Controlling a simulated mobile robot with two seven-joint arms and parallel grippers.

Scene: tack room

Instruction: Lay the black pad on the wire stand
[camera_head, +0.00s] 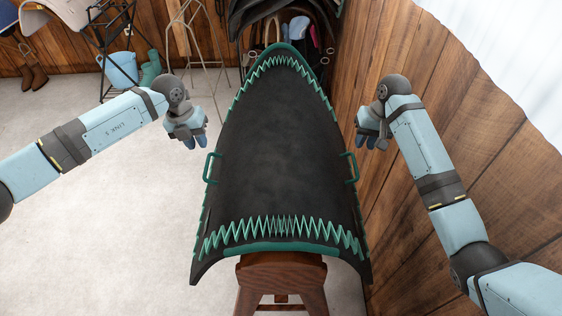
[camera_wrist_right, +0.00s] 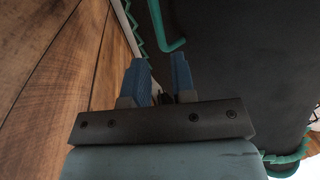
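The black pad (camera_head: 275,150) has green zigzag trim and a green handle on each side. It lies draped and arched over a dark wooden stand (camera_head: 281,270), with its near end drooping. A thin pale wire-legged stand (camera_head: 185,24) stands on the floor behind, to the left of the pad's far end. My left gripper (camera_head: 196,141) is by the pad's left edge, above the left handle (camera_head: 210,167), and looks open and empty. My right gripper (camera_head: 372,142) is open and empty by the right edge, near the right handle (camera_head: 351,167). The right wrist view shows its fingers (camera_wrist_right: 158,78) apart, beside the pad (camera_wrist_right: 245,60).
A wooden wall (camera_head: 450,130) runs close along the right. At the back left are a black folding rack (camera_head: 104,42), a blue bucket (camera_head: 119,69), green boots (camera_head: 151,67) and brown boots (camera_head: 33,76). The pale floor (camera_head: 90,210) on the left is clear.

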